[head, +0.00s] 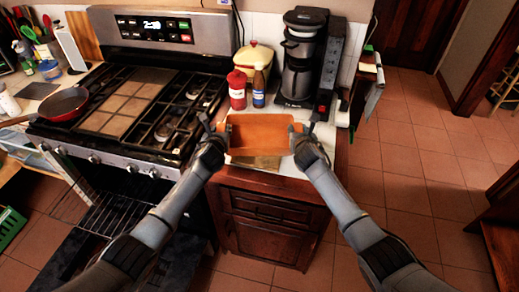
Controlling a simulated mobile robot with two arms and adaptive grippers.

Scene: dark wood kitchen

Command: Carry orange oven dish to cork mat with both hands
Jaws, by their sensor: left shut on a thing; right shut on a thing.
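The orange oven dish (258,132) is in the middle of the head view, at the counter to the right of the stove. My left gripper (213,128) is shut on its left end. My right gripper (302,132) is shut on its right end. The dish looks level between the two grippers. The cork mat (256,162) shows as a brown strip on the white counter just below the dish's near edge. The rest of the mat is hidden by the dish. I cannot tell whether the dish touches the mat.
A coffee maker (300,58), a red bottle (237,90), a dark bottle (259,87) and a yellow pot (256,62) stand behind the dish. The stove (135,100) is to the left, with a frying pan (64,104) on it. Open tiled floor (420,150) lies to the right.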

